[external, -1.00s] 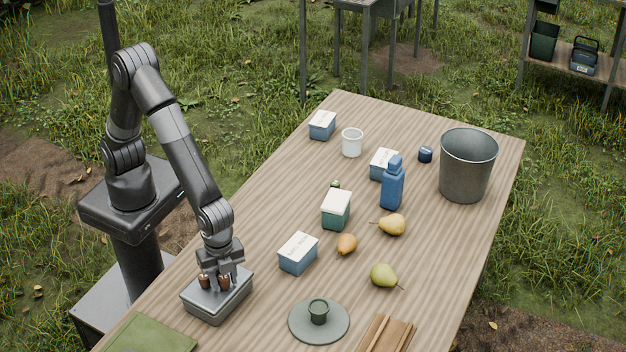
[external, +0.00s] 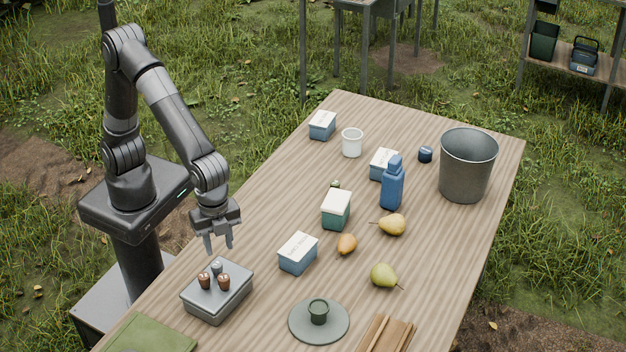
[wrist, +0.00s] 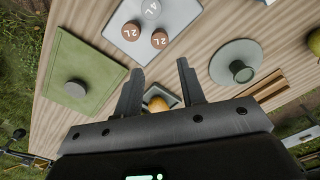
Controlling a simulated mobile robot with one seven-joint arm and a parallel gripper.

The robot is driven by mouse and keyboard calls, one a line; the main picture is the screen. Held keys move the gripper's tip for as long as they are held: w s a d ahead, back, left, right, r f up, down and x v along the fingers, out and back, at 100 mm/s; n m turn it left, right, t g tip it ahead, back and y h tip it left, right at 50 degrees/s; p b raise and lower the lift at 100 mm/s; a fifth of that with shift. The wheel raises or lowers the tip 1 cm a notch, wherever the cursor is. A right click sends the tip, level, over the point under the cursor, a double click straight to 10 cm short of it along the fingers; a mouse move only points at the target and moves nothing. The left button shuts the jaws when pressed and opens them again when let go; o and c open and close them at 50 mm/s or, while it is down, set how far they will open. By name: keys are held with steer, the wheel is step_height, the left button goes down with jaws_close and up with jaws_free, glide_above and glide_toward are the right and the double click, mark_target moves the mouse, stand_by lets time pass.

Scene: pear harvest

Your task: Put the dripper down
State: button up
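A grey dripper (external: 217,268) marked 4L stands on top of a grey box (external: 213,313). Two brown drippers, one on the left (external: 204,281) and one on the right (external: 223,283), stand on the same box. In the wrist view the grey dripper (wrist: 151,9) is cut by the top edge, and the brown ones (wrist: 131,32) read 2L. My gripper (external: 220,249) is above the box, clear of all three drippers. Its two fingers are apart, with nothing held between them, as the wrist view (wrist: 160,66) also shows.
A blue box (external: 297,257) with a pale lid stands to the right. Several pears, boxes and a metal bucket (external: 468,165) stand farther off.

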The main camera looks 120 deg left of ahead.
steer(key=s+a+r+n+t, duration=0.45)
steer(key=s+a+r, duration=0.75)
steer(key=s+a, duration=0.3)
steer(key=s+a+n+t, duration=0.1)
steer(key=s+a, duration=0.3)
steer(key=s, duration=0.5)
steer(key=shift+f+n, duration=0.4)
steer(key=shift+n, duration=0.45)
stand_by(4.8)
